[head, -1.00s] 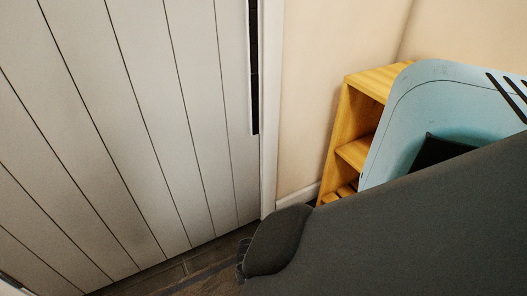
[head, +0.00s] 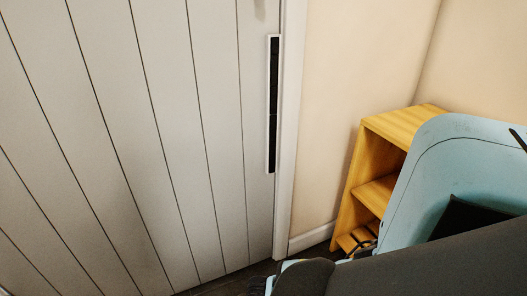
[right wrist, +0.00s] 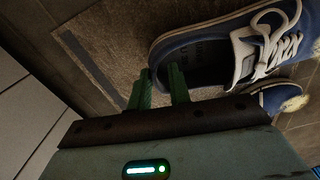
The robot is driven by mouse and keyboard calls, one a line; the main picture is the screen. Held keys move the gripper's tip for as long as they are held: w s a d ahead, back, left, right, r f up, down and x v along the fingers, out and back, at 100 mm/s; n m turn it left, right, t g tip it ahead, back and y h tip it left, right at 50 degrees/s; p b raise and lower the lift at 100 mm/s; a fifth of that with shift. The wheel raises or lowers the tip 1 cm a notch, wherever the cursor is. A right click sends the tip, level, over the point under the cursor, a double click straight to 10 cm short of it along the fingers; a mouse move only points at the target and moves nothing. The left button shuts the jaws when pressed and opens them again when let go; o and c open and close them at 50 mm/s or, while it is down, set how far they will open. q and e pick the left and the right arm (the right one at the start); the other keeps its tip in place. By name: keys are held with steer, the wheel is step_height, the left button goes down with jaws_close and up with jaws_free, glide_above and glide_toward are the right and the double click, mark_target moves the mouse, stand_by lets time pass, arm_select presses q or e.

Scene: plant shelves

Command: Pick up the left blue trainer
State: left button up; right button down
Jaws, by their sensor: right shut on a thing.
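In the right wrist view, a blue trainer (right wrist: 213,33) with white laces and a pale sole edge lies close in front of my right gripper (right wrist: 162,76). The two green fingers are at its heel end, shut on the heel rim, with one finger reaching over the shoe's opening. A second blue trainer (right wrist: 272,97) shows smaller, below and to the right, partly hidden by the first. The head view shows neither trainer. My left gripper is in neither current view.
A brown mat (right wrist: 95,40) lies on the dark floor in the right wrist view. In the head view a white panelled door (head: 160,130) with a long dark handle (head: 272,105) fills the left. A yellow wooden shelf (head: 400,124) stands in the corner at right.

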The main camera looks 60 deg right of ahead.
step_height(320, 180, up, 9)
steer(key=p, duration=0.4)
steer(key=shift+f+p, duration=0.2)
steer(key=shift+p, duration=0.1)
